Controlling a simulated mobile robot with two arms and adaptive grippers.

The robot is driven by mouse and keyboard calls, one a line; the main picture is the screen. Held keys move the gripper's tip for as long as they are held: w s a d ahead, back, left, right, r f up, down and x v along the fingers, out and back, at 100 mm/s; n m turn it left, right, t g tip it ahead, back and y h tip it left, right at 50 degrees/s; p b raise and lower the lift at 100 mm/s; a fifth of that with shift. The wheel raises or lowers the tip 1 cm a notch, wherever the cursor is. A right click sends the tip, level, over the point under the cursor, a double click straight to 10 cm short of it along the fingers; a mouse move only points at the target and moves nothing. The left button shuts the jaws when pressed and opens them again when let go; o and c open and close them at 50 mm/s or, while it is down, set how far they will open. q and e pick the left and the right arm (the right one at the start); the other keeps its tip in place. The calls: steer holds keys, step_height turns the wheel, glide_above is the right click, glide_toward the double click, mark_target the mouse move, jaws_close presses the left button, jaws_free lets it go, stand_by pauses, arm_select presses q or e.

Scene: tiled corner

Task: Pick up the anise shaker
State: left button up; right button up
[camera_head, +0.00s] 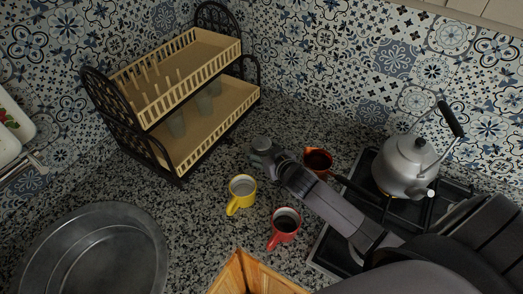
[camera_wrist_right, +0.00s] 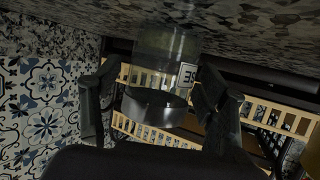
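The anise shaker (camera_wrist_right: 160,80) is a clear glass jar with a dark metallic lid and a small black-and-white label, of which only part reads. In the right wrist view it appears lid-down and stands between the two fingers of my right gripper (camera_wrist_right: 158,80). The fingers are spread on either side of it, with a gap showing at the left finger. In the head view my right gripper (camera_head: 263,150) is over the counter in front of the rack, and the shaker is hidden there. My left gripper is not in view.
A two-tier rack (camera_head: 205,135) with glasses stands at the back left. A yellow mug (camera_head: 242,188), a red mug (camera_head: 285,226) and an orange mug (camera_head: 318,161) are near my right arm. A kettle (camera_head: 408,165) sits on the stove; a metal plate (camera_head: 95,260) lies front left.

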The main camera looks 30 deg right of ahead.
steer(key=c, duration=1.1)
steer(key=shift+r, duration=0.15)
